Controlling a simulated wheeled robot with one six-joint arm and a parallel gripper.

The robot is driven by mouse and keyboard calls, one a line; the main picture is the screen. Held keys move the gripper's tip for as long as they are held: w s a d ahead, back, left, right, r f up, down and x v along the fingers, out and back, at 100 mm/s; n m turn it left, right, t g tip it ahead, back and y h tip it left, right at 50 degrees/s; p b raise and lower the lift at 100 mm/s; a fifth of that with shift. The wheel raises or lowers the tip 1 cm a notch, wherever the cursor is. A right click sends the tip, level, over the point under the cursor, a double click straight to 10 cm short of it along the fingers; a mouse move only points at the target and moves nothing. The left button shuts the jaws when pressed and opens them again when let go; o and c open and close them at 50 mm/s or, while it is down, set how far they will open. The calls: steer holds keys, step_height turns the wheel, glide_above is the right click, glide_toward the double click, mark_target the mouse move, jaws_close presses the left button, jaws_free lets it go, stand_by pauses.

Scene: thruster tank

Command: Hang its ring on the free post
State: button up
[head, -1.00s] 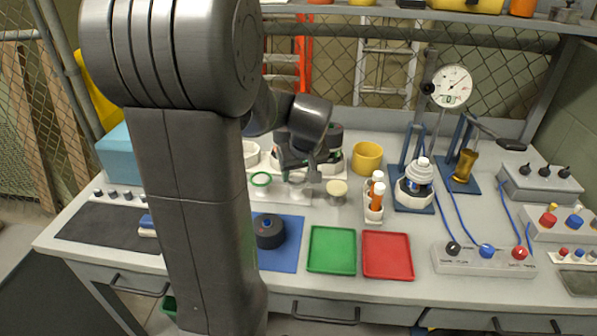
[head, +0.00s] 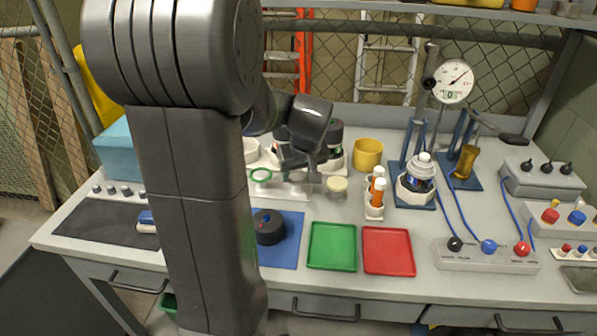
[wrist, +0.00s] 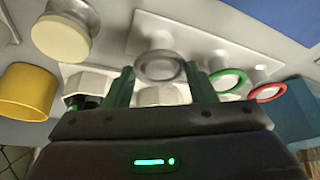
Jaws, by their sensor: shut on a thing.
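My gripper (wrist: 162,88) has its two green fingers on either side of a grey ring (wrist: 140,69) and is shut on it. In the head view my gripper (head: 305,182) is over the back middle of the bench, partly hidden by my own arm. The white rack (wrist: 205,45) bears a row of short posts. A green ring (wrist: 240,78) and a red ring (wrist: 268,91) hang on two of them. The grey ring is in front of the remaining post (wrist: 158,40); I cannot tell whether it is around it. The green ring also shows in the head view (head: 251,176).
A cream-topped round piece (head: 336,186) and a yellow cup (head: 367,154) stand right of the rack. A green tray (head: 332,247), a red tray (head: 388,250) and a blue mat (head: 290,245) lie in front.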

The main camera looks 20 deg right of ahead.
steer(key=o, duration=1)
steer(key=shift+r, duration=0.15)
steer(key=v, duration=1.3)
steer(key=shift+s+r+p, duration=0.2)
steer(key=shift+r+p, duration=0.05)
steer(key=shift+p, duration=0.15)
steer(key=shift+f, duration=0.1)
steer(key=b+x, duration=0.1)
steer(key=x, duration=1.3)
steer(key=shift+r, duration=0.35)
